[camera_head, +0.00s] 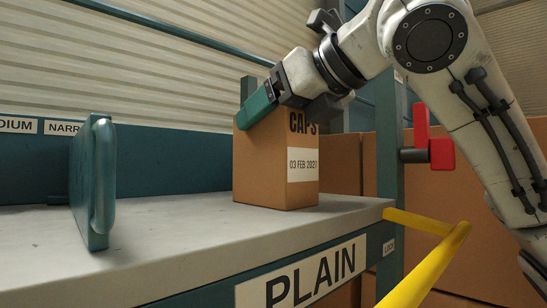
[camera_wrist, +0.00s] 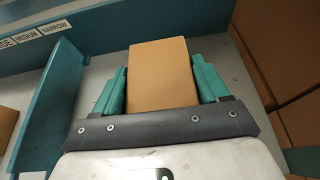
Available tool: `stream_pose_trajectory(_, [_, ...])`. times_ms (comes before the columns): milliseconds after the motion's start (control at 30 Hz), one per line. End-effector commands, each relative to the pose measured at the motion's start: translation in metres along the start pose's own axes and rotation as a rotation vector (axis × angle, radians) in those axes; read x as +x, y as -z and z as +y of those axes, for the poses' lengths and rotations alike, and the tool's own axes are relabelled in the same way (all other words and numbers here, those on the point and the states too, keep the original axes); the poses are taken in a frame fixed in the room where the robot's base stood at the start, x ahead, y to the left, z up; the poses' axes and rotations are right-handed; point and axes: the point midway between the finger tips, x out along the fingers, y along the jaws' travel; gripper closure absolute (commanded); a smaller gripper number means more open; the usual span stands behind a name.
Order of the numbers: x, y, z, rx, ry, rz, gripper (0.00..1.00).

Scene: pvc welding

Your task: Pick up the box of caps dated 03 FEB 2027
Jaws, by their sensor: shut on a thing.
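The brown box of caps (camera_head: 262,168) stands upright on the grey shelf (camera_head: 150,228) in the head view. Its side reads CAPS, with a white label (camera_head: 302,164) dated 03 FEB 2027. My gripper (camera_head: 258,104) reaches it from above right, with a green finger across the box's top. In the wrist view the box (camera_wrist: 160,72) sits between the two green fingers of my gripper (camera_wrist: 161,85), one along each side. The gripper is shut on the box.
A teal upright divider (camera_head: 92,182) stands on the shelf at left. A teal post (camera_head: 390,150) with a red handle (camera_head: 428,150) is at right. A yellow rail (camera_head: 440,258) runs at the shelf's front right corner. Brown boxes (camera_head: 470,215) stand behind.

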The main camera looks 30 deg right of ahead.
Motion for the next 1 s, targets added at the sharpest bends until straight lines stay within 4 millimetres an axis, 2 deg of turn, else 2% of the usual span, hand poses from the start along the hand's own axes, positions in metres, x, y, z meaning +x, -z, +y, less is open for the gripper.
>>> stream_pose_trajectory(33, [0.0,0.0,0.0,0.0,0.0,0.0,0.74])
stream_pose_trajectory(200, [-0.001,-0.001,0.0,0.0,0.0,-0.002,0.89])
stream_pose_trajectory(533, [-0.002,-0.004,0.0,0.0,0.0,-0.002,0.89])
stream_pose_trajectory(733, [-0.011,-0.026,0.0,0.001,0.001,-0.003,0.89])
stream_pose_trajectory(767, [-0.014,-0.032,0.001,0.001,0.001,-0.004,0.89])
stream_pose_trajectory(1000, [-0.073,-0.064,0.018,-0.003,0.0,-0.006,0.89])
